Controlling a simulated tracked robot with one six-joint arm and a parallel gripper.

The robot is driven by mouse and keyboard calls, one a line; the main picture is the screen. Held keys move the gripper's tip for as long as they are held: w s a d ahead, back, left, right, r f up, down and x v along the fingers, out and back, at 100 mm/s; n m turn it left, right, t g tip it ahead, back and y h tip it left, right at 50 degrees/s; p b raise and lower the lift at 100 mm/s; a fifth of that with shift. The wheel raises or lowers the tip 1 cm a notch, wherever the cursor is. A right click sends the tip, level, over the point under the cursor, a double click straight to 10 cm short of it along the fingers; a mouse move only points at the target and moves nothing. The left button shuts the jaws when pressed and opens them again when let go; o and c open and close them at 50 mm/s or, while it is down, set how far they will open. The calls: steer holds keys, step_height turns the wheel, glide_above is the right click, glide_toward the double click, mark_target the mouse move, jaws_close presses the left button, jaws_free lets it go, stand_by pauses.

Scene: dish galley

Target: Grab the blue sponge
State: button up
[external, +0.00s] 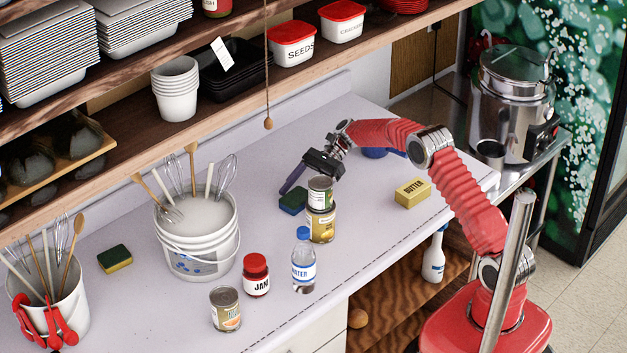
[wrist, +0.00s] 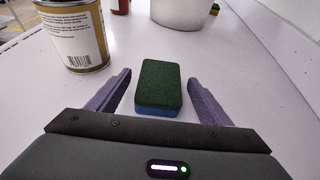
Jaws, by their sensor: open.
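The blue sponge (external: 293,201) has a dark green top and lies flat on the white counter, left of two stacked cans. My gripper (external: 296,178) is open and empty. In the wrist view the fingers of my gripper (wrist: 160,88) are apart on both sides of the sponge, with a gap on each side. In the external view, my gripper hides part of the sponge's surroundings.
A gold can (external: 321,226) with a smaller can (external: 320,191) on top stands close to the sponge; the gold can (wrist: 73,35) is left of my fingers. A white bucket (external: 205,247), jam jar (external: 256,275), water bottle (external: 303,262) and yellow-green sponge (external: 115,258) stand farther left or nearer.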

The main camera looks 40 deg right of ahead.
steer(key=shift+x, duration=0.95)
steer(key=shift+c, duration=0.2)
steer(key=c, duration=1.1)
